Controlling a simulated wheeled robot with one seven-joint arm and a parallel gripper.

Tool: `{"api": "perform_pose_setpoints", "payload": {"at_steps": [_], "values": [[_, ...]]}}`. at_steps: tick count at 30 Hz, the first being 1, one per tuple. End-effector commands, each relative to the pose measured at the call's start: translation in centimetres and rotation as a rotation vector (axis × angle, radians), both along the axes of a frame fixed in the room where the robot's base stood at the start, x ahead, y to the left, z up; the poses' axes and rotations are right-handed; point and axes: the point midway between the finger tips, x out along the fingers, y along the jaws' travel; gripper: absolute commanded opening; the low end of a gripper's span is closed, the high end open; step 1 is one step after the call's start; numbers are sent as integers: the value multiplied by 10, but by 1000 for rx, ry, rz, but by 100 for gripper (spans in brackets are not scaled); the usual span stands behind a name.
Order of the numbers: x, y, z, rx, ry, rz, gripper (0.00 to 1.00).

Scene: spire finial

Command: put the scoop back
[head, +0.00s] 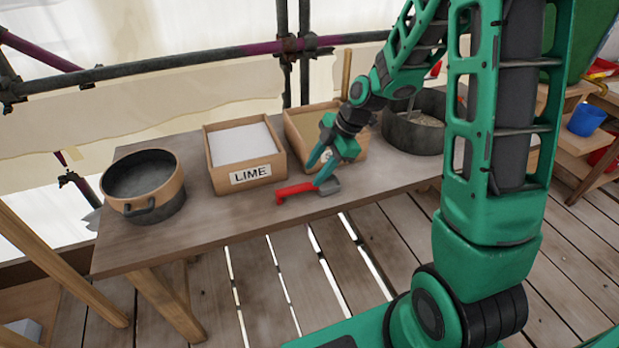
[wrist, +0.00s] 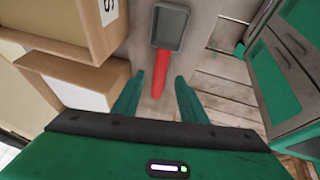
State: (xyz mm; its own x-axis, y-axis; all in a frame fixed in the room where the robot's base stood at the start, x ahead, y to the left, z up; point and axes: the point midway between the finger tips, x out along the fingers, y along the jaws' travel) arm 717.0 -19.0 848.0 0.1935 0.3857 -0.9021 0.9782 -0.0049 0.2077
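The scoop (head: 296,191) has a red handle and a grey pan. It lies on the table in front of the boxes, with the handle to the left and the pan to the right in the head view. In the wrist view the scoop (wrist: 165,60) has its pan away from me and its handle end between the fingertips in the picture. My gripper (head: 318,171) is open, with its fingers pointing down near the scoop. In the wrist view my gripper (wrist: 158,84) shows two green fingers apart with nothing clamped. I cannot tell its exact height above the handle.
A box labelled LIME (head: 214,157) stands behind the scoop. A second wooden box (head: 297,145) is to its right, partly hidden by my arm. A round pot (head: 165,207) stands at left, a dark tub (head: 401,138) at right. The table (head: 225,220) is clear along its front.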

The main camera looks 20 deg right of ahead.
Motion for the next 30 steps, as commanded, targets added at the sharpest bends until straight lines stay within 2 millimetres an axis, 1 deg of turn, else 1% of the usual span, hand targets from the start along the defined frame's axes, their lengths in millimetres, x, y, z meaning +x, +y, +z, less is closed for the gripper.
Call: {"api": "perform_pose_setpoints", "payload": {"at_steps": [1, 3, 6, 10, 15, 20, 23, 26, 29, 30], "values": [[-1, -5, 11, -1, -6, -2, 38], [-4, -11, 24, -2, -5, -2, 38], [-8, -17, 40, -2, -3, -2, 38], [-11, -24, 55, -1, -2, -2, 38], [-14, -28, 65, -1, -1, -1, 38], [-15, -29, 67, -1, 2, -3, 38], [-21, -34, 70, -7, 20, -48, 38], [-38, -49, 77, -25, 80, -192, 38], [-70, -72, 89, -49, 171, -438, 38], [-86, -82, 94, -57, 212, -557, 38]]}}
